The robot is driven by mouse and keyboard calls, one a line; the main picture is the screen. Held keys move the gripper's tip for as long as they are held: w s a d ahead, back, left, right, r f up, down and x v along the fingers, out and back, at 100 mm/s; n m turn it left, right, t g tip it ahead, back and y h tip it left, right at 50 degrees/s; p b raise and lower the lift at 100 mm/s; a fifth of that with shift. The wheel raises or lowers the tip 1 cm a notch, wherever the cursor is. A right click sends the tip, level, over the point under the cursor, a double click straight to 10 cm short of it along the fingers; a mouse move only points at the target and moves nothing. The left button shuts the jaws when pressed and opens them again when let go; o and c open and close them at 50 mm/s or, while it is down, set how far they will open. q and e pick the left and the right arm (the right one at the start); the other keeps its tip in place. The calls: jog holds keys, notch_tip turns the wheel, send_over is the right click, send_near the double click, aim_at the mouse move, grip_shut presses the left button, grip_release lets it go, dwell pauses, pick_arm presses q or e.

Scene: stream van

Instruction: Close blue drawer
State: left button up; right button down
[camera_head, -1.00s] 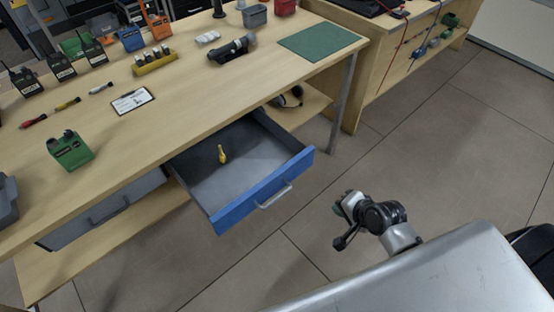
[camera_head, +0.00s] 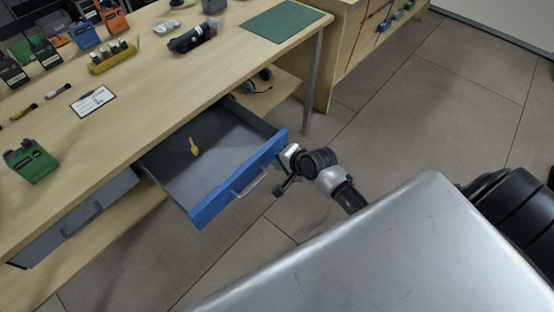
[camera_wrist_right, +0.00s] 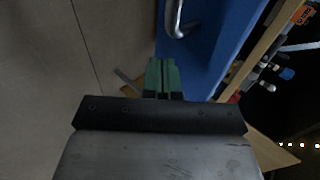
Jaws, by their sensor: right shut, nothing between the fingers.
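The blue drawer (camera_head: 238,181) under the workbench stands pulled open. Its blue front has a grey bar handle (camera_head: 250,183), and a small yellow item (camera_head: 194,147) lies inside. My right gripper (camera_head: 286,158) is beside the right end of the drawer front; I cannot tell whether it touches. In the right wrist view my right gripper (camera_wrist_right: 163,72) is shut, with its green fingertips together and nothing between them. The blue front (camera_wrist_right: 222,40) and the handle (camera_wrist_right: 176,20) show just ahead of it. My left gripper is not in view.
The wooden workbench (camera_head: 150,105) carries a green box (camera_head: 31,160), a clipboard (camera_head: 92,100) and a green mat (camera_head: 281,21). A closed grey drawer (camera_head: 75,222) is at left. A metal table leg (camera_head: 313,80) stands right of the drawer. Floor at right is clear.

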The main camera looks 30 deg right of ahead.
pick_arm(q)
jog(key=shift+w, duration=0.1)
pick_arm(e)
jog(key=shift+w+a, duration=0.2)
jog(key=shift+w, duration=0.35)
